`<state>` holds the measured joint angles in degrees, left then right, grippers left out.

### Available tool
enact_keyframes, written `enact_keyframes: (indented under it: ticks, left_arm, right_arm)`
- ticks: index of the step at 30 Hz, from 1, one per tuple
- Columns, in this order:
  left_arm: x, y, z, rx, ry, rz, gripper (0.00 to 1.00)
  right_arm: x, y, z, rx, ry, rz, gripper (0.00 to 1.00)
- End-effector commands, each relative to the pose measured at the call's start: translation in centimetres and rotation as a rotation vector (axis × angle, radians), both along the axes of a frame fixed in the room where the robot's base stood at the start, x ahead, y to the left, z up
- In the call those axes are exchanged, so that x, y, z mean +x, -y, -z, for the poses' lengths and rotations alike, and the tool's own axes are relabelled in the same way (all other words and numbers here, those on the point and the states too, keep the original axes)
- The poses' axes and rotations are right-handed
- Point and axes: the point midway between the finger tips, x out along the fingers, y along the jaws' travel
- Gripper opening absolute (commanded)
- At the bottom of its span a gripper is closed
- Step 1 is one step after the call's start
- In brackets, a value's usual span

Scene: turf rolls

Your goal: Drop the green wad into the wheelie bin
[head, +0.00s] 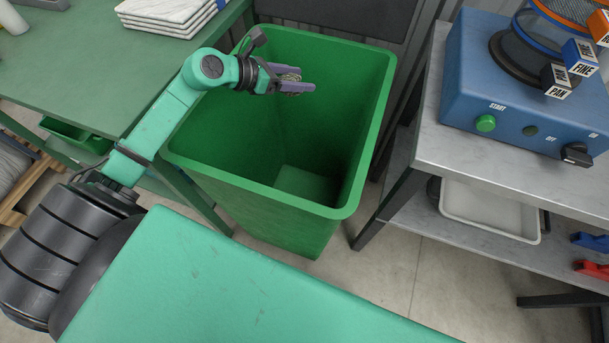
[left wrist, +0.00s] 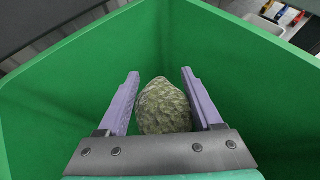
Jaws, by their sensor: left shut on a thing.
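The green wheelie bin (head: 275,222) stands open in the middle of the head view, and its inside looks empty. My left gripper (head: 300,82) reaches in from the left and is over the bin's opening, near the far rim. Its purple fingers are shut on the green wad (head: 290,76), which is mostly hidden by the fingers there. In the left wrist view, the wad (left wrist: 164,107) is a rough, dull green, rounded lump between the two fingers (left wrist: 160,90), with the bin's green walls (left wrist: 62,112) around it. My right gripper is not in view.
A green table (head: 75,55) with stacked white slabs (head: 165,12) is at the left. A grey bench (head: 470,150) with a blue sieve machine (head: 480,75) stands close to the bin's right. A white tray (head: 490,212) sits on its lower shelf.

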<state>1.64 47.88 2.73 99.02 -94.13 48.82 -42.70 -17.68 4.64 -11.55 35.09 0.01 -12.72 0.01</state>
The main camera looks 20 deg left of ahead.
Motion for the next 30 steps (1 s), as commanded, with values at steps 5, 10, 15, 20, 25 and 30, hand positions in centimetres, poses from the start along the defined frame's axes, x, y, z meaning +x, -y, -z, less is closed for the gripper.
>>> enact_keyframes:
  ticks: [5,10,15,20,25,30]
  left_arm:
    - [0.0,0.0,0.3,0.001,0.002,0.000,0.10]
    - [0.0,0.0,0.3,0.001,0.002,0.000,0.94]
    - [0.0,0.0,0.3,0.001,0.002,0.000,1.00]
    - [-0.3,-0.4,0.2,0.002,0.001,-0.002,1.00]
    - [-2.6,-1.9,-1.0,0.005,-0.004,0.000,1.00]
    - [-5.6,-4.1,-3.2,0.001,-0.003,0.000,1.00]
  right_arm:
    - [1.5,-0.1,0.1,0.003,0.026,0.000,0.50]
    - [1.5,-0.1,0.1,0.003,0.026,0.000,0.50]
    - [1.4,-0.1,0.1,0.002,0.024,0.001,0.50]
    - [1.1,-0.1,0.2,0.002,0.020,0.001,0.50]
    - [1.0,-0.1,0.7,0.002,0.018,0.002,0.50]
    - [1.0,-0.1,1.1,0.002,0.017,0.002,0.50]
